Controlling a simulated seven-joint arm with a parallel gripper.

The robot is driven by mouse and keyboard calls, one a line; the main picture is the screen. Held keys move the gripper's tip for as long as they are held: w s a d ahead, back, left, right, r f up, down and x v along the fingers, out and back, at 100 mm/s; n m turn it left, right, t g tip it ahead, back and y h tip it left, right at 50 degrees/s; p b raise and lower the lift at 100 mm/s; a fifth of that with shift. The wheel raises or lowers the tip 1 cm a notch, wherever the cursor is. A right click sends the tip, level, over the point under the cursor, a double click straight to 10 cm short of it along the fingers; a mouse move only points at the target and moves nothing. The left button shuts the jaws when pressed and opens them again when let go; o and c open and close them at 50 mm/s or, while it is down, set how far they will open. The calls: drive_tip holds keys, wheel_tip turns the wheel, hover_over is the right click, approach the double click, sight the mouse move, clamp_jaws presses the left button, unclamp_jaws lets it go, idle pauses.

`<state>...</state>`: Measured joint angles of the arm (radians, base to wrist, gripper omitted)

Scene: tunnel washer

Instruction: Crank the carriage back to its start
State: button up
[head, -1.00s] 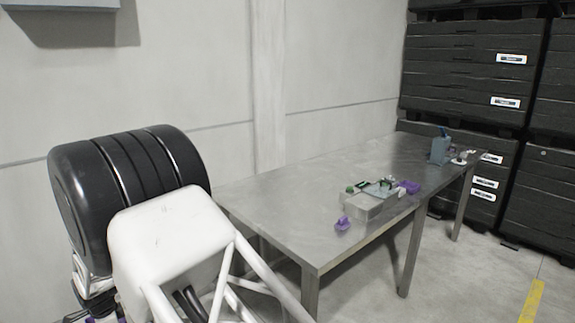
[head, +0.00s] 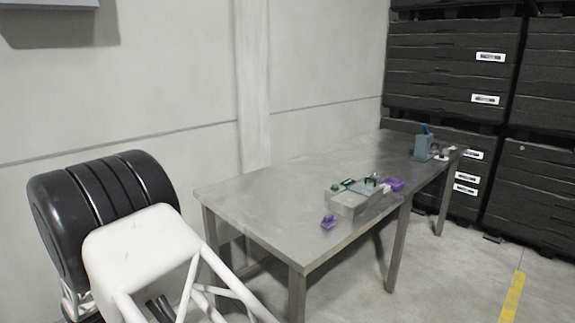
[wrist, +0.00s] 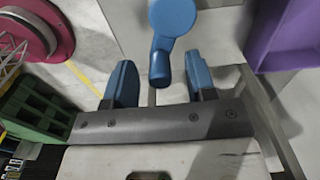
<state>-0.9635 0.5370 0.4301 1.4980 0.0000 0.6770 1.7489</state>
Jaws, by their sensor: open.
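My gripper (wrist: 160,82) shows in the wrist view with two blue fingers, apart and open. A blue crank-like piece (wrist: 172,14) with a rounded end and a short knob (wrist: 160,64) shows just above and between the fingers. I cannot tell whether a finger touches it. In the head view a low grey box (head: 347,203) with green parts and a pale top plate stands on the metal table (head: 265,215). I cannot make out the carriage on it. My gripper does not show in the head view.
A purple block (head: 328,221) and a purple tray (head: 395,184) lie by the box. A blue-grey holder (head: 422,146) stands farther back. In the wrist view a green crate (wrist: 40,108) is at left and a purple part (wrist: 290,35) at upper right. The table's near left is clear.

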drive_tip(key=c, duration=0.7)
drive_tip(key=shift+c, duration=0.2)
drive_tip(key=shift+w+a, duration=0.1)
drive_tip(key=shift+w+a, duration=0.75)
drive_tip(key=shift+w, duration=0.2)
drive_tip(key=shift+a, duration=0.1)
drive_tip(key=shift+w+a, duration=0.15)
drive_tip(key=shift+a, duration=0.45)
drive_tip(key=shift+w+a, duration=0.15)
drive_tip(key=shift+a, duration=0.4)
